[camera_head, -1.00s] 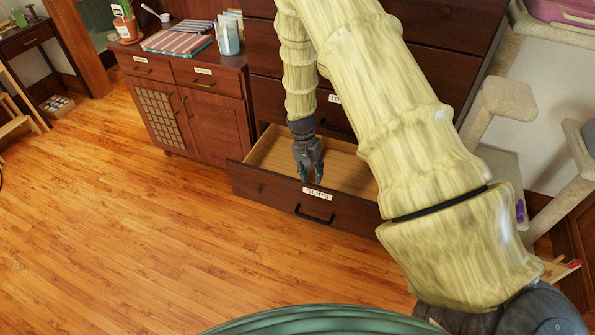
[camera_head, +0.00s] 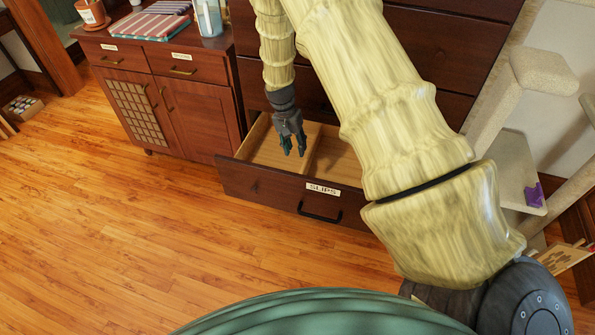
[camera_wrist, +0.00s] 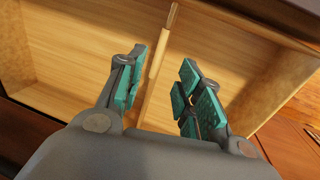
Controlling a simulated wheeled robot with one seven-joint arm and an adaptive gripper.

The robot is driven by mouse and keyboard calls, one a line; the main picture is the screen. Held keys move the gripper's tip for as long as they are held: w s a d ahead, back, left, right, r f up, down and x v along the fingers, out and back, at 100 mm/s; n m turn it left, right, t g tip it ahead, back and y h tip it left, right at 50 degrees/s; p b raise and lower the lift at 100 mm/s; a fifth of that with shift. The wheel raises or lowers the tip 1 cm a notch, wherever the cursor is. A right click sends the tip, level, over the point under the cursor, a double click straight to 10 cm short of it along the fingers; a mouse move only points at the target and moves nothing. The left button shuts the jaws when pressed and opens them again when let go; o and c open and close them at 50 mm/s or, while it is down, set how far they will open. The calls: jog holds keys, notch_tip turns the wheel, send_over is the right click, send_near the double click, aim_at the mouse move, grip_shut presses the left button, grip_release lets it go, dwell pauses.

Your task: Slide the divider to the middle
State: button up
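The drawer labelled SLIPS (camera_head: 265,187) is pulled open at the bottom of a dark dresser. A thin upright pale wood divider (camera_head: 311,147) crosses it from front to back, with bare floor on both sides. In the wrist view the divider (camera_wrist: 157,60) runs away between my two fingers. My gripper (camera_head: 294,148) points down over the drawer, just left of the divider in the head view. In the wrist view my gripper (camera_wrist: 165,88) is open, with teal pads apart and gaps to the divider. Whether the fingertips reach below its top edge is unclear.
A cat tree (camera_head: 500,100) is at the right. The wooden floor in front is clear.

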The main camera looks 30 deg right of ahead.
aim_at(301, 171)
jog(key=f, duration=0.3)
jog(key=s+d+f, duration=0.1)
jog(key=f, duration=0.7)
jog(key=shift+s+d, duration=0.2)
jog(key=shift+d, duration=0.05)
grip_shut()
